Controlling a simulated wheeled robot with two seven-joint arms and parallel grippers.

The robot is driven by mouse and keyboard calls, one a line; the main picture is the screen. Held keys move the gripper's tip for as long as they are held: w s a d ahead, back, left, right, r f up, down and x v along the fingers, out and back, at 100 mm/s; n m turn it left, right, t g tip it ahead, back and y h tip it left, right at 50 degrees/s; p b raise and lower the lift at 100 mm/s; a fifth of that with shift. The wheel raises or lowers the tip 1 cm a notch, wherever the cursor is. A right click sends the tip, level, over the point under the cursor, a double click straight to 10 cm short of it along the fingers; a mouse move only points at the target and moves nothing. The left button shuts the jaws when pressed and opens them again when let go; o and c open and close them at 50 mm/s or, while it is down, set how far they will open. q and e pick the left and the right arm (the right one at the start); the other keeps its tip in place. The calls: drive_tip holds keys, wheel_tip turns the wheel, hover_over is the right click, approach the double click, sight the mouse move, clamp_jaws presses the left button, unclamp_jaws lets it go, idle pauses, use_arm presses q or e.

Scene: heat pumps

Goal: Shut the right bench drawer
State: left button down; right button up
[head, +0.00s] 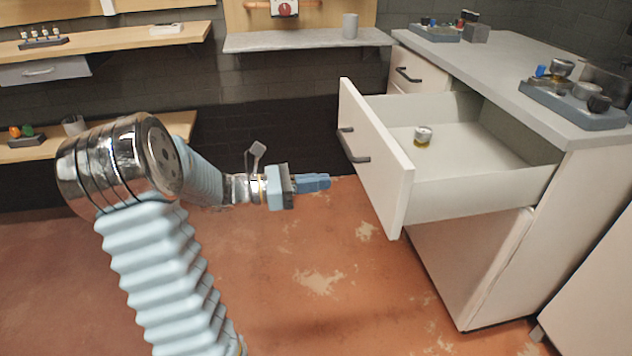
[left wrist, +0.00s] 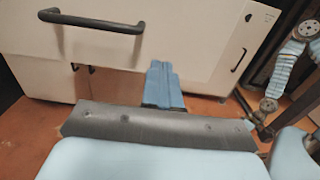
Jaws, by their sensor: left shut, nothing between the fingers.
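The right bench drawer (head: 376,155) is pulled well out of the bench in the head view. Its white front has a dark bar handle (head: 352,146), and a small round metal and yellow part (head: 423,135) lies inside. My left gripper (head: 328,181) is shut and empty, just left of the drawer front and a little below the handle, with a small gap to it. In the left wrist view the shut blue fingers (left wrist: 164,82) point toward white fronts, with a dark handle (left wrist: 92,20) at upper left. My right gripper is not in view.
The bench top (head: 500,70) holds trays of parts, one tray (head: 575,100) near its front edge. Another drawer with a dark handle (head: 408,75) is behind the open one. Shelves (head: 110,40) line the left wall. The floor (head: 300,270) below the drawer is clear.

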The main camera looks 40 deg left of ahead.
sight(374, 176)
use_arm(q)
drive_tip(key=x, duration=0.9)
drive_tip(key=shift+w+d, duration=0.1)
drive_tip(key=shift+d, duration=0.05)
drive_tip(key=shift+w+d, duration=0.1)
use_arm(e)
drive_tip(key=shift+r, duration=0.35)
use_arm(q)
drive_tip(key=shift+w+d, duration=0.1)
